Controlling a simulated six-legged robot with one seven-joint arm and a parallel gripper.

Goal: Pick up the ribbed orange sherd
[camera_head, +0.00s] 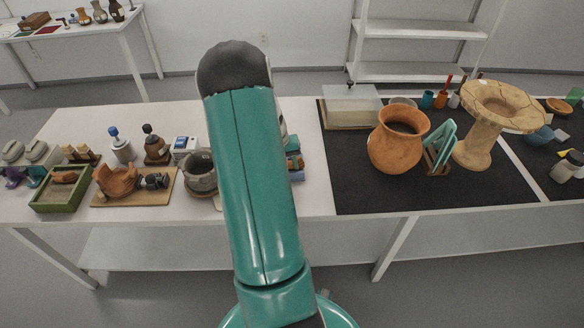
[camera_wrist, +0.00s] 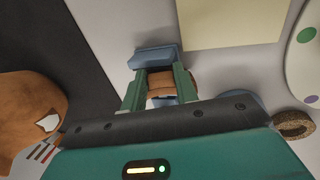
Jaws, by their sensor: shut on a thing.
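The ribbed orange sherd (camera_wrist: 160,83) shows in the wrist view as a small orange-brown piece between the two green fingers of my gripper (camera_wrist: 160,86). My gripper is shut on it, with one finger at each side. Blue block-like parts (camera_wrist: 155,57) show just beyond the sherd and also at its near side. I cannot tell whether the sherd still touches them. In the head view my arm hides the sherd and most of my gripper.
In the wrist view a rounded orange clay piece (camera_wrist: 25,110) with a pale patch is at left, and a brown ring (camera_wrist: 293,125) at right. In the head view an orange jar (camera_head: 397,150) stands on the dark mat (camera_head: 355,197). A grey pot (camera_head: 201,180) stands left of my arm.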

